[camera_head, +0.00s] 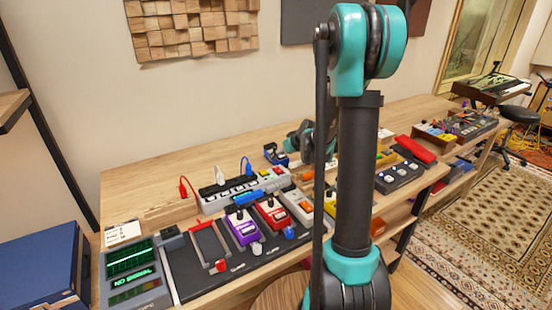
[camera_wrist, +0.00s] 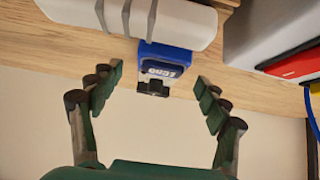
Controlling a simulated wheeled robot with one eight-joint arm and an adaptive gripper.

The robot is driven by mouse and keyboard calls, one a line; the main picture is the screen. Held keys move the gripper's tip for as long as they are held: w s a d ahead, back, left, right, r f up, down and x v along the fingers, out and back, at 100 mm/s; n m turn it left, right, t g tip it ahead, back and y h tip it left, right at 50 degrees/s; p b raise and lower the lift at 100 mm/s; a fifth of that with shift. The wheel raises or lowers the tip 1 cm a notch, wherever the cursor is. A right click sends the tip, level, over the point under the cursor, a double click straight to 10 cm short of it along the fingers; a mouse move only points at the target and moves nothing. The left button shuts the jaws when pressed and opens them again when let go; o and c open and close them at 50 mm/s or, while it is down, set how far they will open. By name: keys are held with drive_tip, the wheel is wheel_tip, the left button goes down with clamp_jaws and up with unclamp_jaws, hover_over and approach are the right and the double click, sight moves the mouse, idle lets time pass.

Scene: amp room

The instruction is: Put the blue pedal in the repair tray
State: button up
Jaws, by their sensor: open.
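The blue pedal (camera_head: 275,154) stands at the back of the wooden table, near the wall. In the wrist view the blue pedal (camera_wrist: 164,62) has a pale label and a dark part at its end. My gripper (camera_wrist: 157,94) is open and empty. Its fingers are spread on either side of the pedal in the picture, with visible gaps and no contact seen. In the head view my arm hides part of the table, and the gripper is only partly seen near the pedal. I cannot tell which thing is the repair tray.
A white power strip (camera_head: 240,192) with coloured plugs lies in front of the blue pedal. A dark board in front carries purple (camera_head: 240,226) and red (camera_head: 272,213) pedals. A tester with green screens (camera_head: 132,272) stands at front left. More pedals and a red item (camera_head: 416,149) are farther right.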

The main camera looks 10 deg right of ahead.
sight(268, 148)
drive_tip(key=shift+x, duration=2.55)
drive_tip(key=shift+w+r, duration=0.1)
drive_tip(key=c, duration=1.6)
clamp_jaws()
drive_tip(key=shift+r, duration=0.15)
